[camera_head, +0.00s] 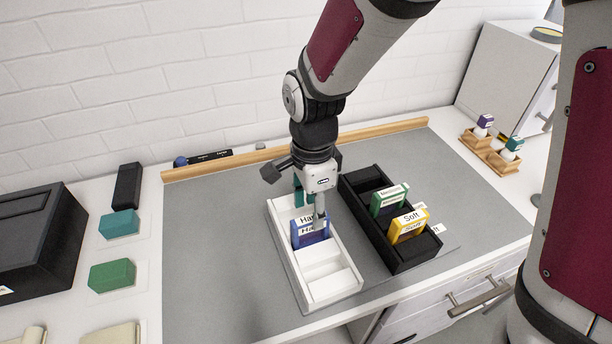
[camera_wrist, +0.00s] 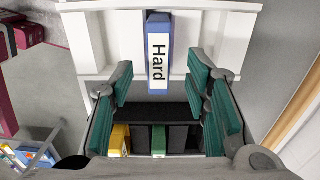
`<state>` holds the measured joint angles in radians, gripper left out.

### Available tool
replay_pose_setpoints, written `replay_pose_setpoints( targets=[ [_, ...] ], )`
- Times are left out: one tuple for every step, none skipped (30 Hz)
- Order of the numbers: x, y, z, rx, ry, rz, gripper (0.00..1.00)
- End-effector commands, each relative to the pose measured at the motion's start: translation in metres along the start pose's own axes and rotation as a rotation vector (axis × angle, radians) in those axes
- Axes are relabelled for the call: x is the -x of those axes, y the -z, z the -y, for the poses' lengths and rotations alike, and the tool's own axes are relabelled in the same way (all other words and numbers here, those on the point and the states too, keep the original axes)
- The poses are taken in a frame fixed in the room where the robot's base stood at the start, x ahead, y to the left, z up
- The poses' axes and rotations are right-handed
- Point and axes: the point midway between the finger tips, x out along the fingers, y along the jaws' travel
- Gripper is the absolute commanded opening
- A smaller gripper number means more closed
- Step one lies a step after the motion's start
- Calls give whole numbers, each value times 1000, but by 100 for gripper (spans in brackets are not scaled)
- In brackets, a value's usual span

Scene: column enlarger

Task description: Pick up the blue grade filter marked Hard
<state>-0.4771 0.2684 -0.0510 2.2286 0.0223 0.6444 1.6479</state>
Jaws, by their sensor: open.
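The blue filter marked Hard (camera_head: 311,234) stands upright in a compartment of the white tray (camera_head: 348,284). In the wrist view the blue filter (camera_wrist: 159,85) shows its white "Hard" label, upper middle. My gripper (camera_head: 309,208) is over the white tray, right at the filter in the head view. In the wrist view my gripper (camera_wrist: 163,97) has its two teal pads apart, one on each side of the filter's lower end, with clear gaps. It is not touching the filter there. Part of the filter is hidden by the gripper in the head view.
A black tray (camera_head: 420,257) beside the white one holds a green filter (camera_head: 389,199) and a yellow filter marked Soft (camera_head: 408,227). A wooden strip (camera_head: 375,137) runs behind. Green blocks (camera_head: 112,275) lie at left. The grey mat (camera_head: 215,270) is clear at left.

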Motion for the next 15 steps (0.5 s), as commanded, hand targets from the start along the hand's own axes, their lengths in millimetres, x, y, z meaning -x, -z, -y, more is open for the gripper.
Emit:
replay_pose_setpoints(
  targets=[
    [-8, -1, -2, 0, -6, -1, 43],
    [-13, -2, -3, 1, -6, 0, 43],
    [-19, -3, -3, 1, -5, 0, 43],
    [-23, -2, -3, 0, -5, -1, 43],
    [-26, -2, -3, 0, -5, -1, 43],
    [-30, -2, -2, 0, -4, 0, 43],
    [-33, -2, -2, 0, -4, -1, 43],
    [-35, -2, -2, 0, -4, -1, 43],
    [-36, -2, -2, 0, -2, 0, 43],
    [-37, -2, -2, 0, -1, 0, 43],
    [-37, -2, -2, 0, 0, 0, 43],
    [-37, -2, -2, 0, 0, 0, 43],
    [-37, -2, -2, 0, 0, 0, 43],
    [-37, -2, -2, 0, 0, 0, 43],
    [-37, -2, -2, 0, 0, 0, 43]
  ],
)
